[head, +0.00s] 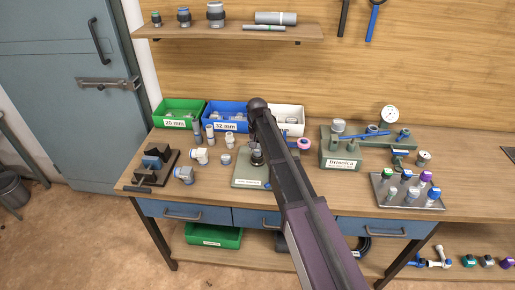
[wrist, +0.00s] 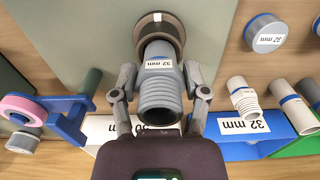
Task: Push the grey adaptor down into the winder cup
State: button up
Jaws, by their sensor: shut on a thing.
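The grey adaptor (wrist: 159,92) is a ribbed tube with a blue band and a 32 mm label, in the middle of the wrist view. My gripper (wrist: 159,75) is shut on it, one finger on each side. Its far end overlaps the round winder cup (wrist: 178,30), which has a brownish rim. I cannot tell whether that end is inside the cup or just in front of it. In the head view the winder's base plate (head: 242,183) lies on the bench near the front edge; my arm hides much of the cup and the adaptor.
Green (head: 172,124), blue (head: 226,127) and white bins stand behind the winder. Loose grey fittings (head: 200,155) and a dark clamp block (head: 155,160) lie left. A gauge rig (head: 342,158) and a tray of coloured caps (head: 408,202) stand right.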

jog(key=shift+f+b, duration=1.05)
jog(key=shift+b, duration=0.05)
dwell(1.4)
jog(key=o, duration=1.2)
jog(key=shift+o, duration=0.2)
jog(key=shift+r, duration=0.2)
jog(key=shift+r+p, duration=3.35)
jog(key=shift+p, duration=0.2)
jog(key=shift+d, duration=0.1)
